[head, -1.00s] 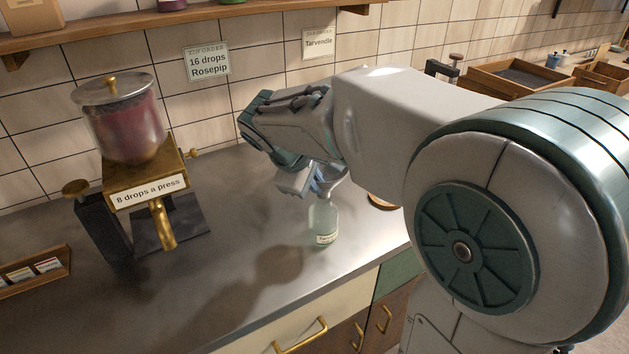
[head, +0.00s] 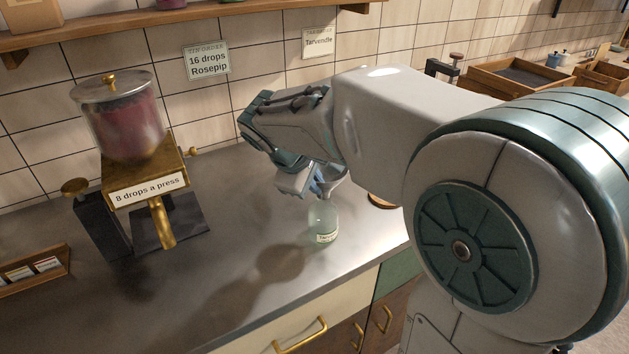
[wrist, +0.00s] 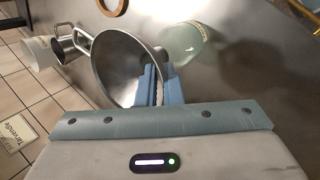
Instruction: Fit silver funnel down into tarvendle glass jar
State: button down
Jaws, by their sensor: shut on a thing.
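The silver funnel (wrist: 116,68) shows its wide mouth in the wrist view. My gripper (wrist: 157,85) is shut on it at the side of the cone. In the head view my gripper (head: 314,184) is over the counter and the funnel (head: 333,178) is partly hidden behind the fingers. The tarvendle glass jar (head: 322,222), pale green with a label, stands upright on the counter just below them. It also shows in the wrist view (wrist: 183,43), beside the funnel. The funnel's spout is hidden, so I cannot tell whether it is inside the jar's neck.
A brass dispenser (head: 148,188) with a red-filled glass vessel stands on the left of the counter. A wooden round piece (head: 381,202) lies behind the jar. A metal cup (wrist: 66,43) shows in the wrist view.

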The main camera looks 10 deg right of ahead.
jog(key=shift+f+b, duration=1.2)
jog(key=shift+f, duration=0.35)
jog(key=c, duration=1.5)
grip_release()
jog(key=v, duration=1.4)
jog(key=shift+p, duration=0.45)
jog(key=shift+f, duration=0.1)
